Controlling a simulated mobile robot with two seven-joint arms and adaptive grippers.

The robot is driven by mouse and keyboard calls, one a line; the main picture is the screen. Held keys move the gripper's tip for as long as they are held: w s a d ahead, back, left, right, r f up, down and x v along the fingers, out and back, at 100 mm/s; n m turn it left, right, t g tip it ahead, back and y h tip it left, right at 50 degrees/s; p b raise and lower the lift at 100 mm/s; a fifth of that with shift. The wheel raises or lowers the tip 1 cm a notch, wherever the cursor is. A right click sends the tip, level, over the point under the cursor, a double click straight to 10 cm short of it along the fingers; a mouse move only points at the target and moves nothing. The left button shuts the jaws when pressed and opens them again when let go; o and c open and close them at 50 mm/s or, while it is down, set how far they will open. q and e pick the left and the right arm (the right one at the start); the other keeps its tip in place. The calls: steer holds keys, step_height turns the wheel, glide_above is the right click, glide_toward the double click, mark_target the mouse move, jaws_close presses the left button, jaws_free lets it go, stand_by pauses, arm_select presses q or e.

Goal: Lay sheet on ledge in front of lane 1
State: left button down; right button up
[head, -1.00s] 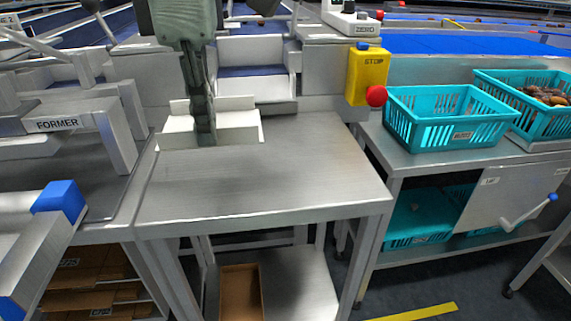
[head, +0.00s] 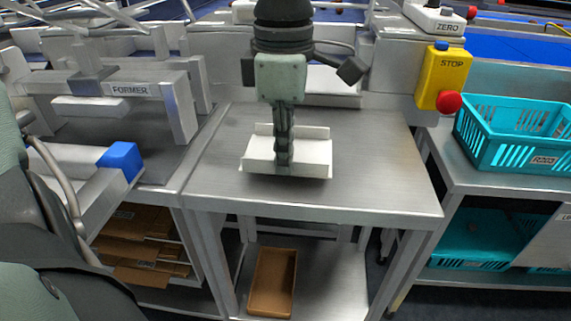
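A white, tray-like piece (head: 262,166) with upturned near and far sides is over the steel table (head: 350,160) in the middle of the head view. It may be the sheet; I see no other loose flat white sheet. My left gripper (head: 284,165) points straight down at its middle, with its fingers close together in line with the near side, apparently gripping it. Whether the piece touches the table or is just above it is hard to tell. My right gripper is out of view. No lane 1 label is readable.
The grey former (head: 130,90) stands left, near a blue-ended bar (head: 120,160). A yellow stop box (head: 440,78) is at the back right, beside a teal crate (head: 500,150). A brown tray (head: 272,282) lies on the lower shelf. The front tabletop is clear.

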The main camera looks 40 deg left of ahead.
arm_select(q)
step_height(320, 180, down, 2)
steer(key=shift+f, duration=0.1)
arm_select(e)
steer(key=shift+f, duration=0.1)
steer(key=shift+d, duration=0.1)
arm_select(q)
steer(key=shift+f, duration=0.1)
steer(key=c, duration=2.1)
jaws_free()
steer(key=shift+c, duration=0.2)
steer(key=o, duration=0.4)
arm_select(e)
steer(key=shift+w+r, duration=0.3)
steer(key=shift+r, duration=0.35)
